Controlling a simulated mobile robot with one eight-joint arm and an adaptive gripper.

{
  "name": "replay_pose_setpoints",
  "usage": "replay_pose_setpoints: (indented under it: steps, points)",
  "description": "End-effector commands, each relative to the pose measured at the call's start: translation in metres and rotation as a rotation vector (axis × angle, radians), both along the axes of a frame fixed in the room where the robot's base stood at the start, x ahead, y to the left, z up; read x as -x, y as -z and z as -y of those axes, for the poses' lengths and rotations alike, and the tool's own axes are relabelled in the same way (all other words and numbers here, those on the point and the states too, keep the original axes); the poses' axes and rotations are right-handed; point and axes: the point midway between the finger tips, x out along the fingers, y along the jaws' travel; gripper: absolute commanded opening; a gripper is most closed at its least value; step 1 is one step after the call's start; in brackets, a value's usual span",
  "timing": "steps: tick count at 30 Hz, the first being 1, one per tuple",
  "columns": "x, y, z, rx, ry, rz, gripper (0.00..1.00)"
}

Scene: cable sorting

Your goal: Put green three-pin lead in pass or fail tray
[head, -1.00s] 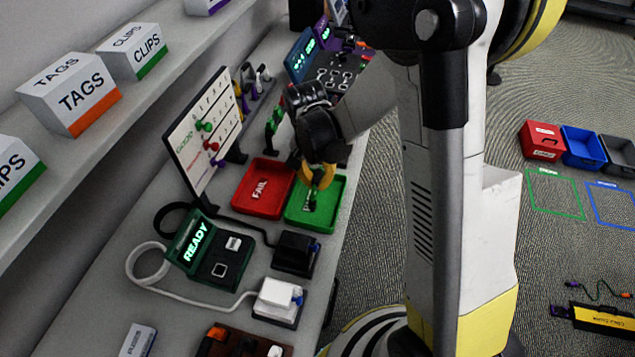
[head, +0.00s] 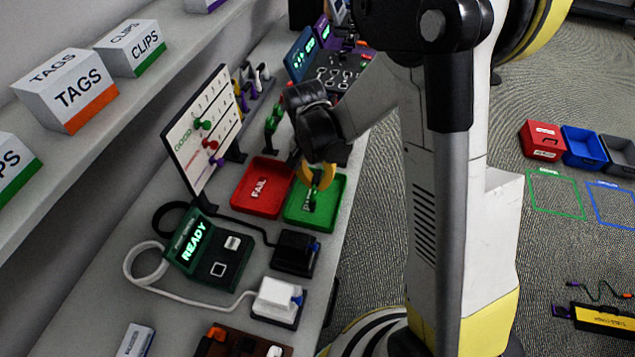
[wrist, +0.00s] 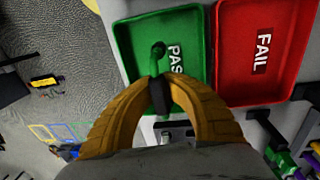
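The green three-pin lead (wrist: 157,62) shows in the wrist view as a green piece with a dark block at its near end. My gripper (wrist: 160,96) has its two yellow fingers closed around the dark block. The lead is over the green pass tray (wrist: 131,45), whose label is partly covered. In the head view my gripper (head: 317,178) is over the green tray (head: 332,206), with the lead (head: 312,197) hanging below it. I cannot tell whether the lead touches the tray floor. The red fail tray (head: 250,200) is beside it and looks empty.
A board with coloured pegs (head: 190,142) stands behind the trays. A tester reading READY (head: 208,255) and two blocks, one black (head: 293,252) and one white (head: 277,298), are nearer on the bench. A shelf with boxes (head: 66,92) runs along the left.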

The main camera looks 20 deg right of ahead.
Motion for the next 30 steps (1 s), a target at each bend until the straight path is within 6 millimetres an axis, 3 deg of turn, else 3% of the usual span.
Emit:
replay_pose_setpoints:
  steps: [30]
  points:
    - [0.0002,0.0097,0.0003,0.000,0.000,0.000,0.00]
